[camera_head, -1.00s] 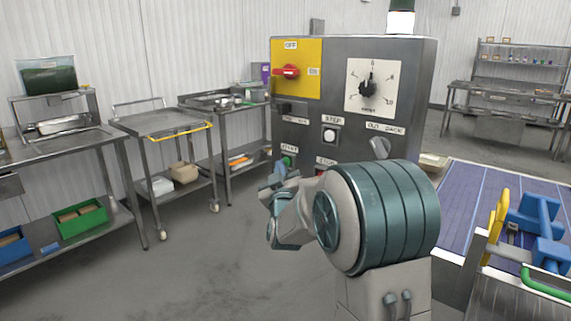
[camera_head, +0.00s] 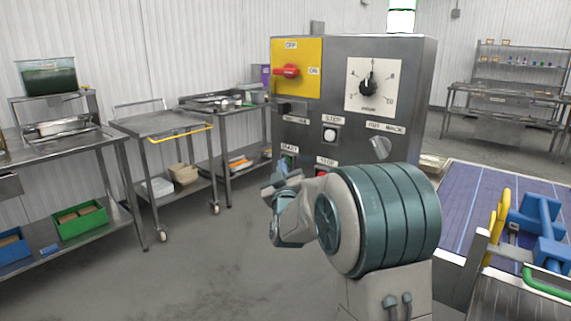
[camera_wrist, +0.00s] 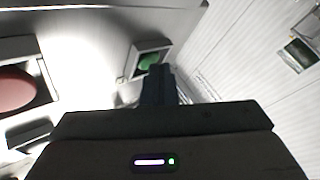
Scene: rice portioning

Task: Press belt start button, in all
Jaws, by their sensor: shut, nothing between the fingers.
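The control box (camera_head: 353,110) stands in the middle of the head view. The green start button (camera_wrist: 149,61) shows in its square frame in the wrist view, just beyond my fingertips. In the head view the start button, under its label (camera_head: 290,148), is mostly hidden behind my gripper (camera_head: 279,178). My gripper is shut and empty, with its closed fingers (camera_wrist: 158,82) pointing toward the green button. I cannot tell whether the fingertips touch the button. The red stop button (camera_wrist: 14,90) is at the left in the wrist view.
A white step button (camera_head: 330,135), a dial (camera_head: 368,85) and a red switch (camera_head: 287,71) are on the same panel. The blue conveyor belt (camera_head: 475,205) lies at the right. Steel carts (camera_head: 160,125) stand at the left, with clear floor in front.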

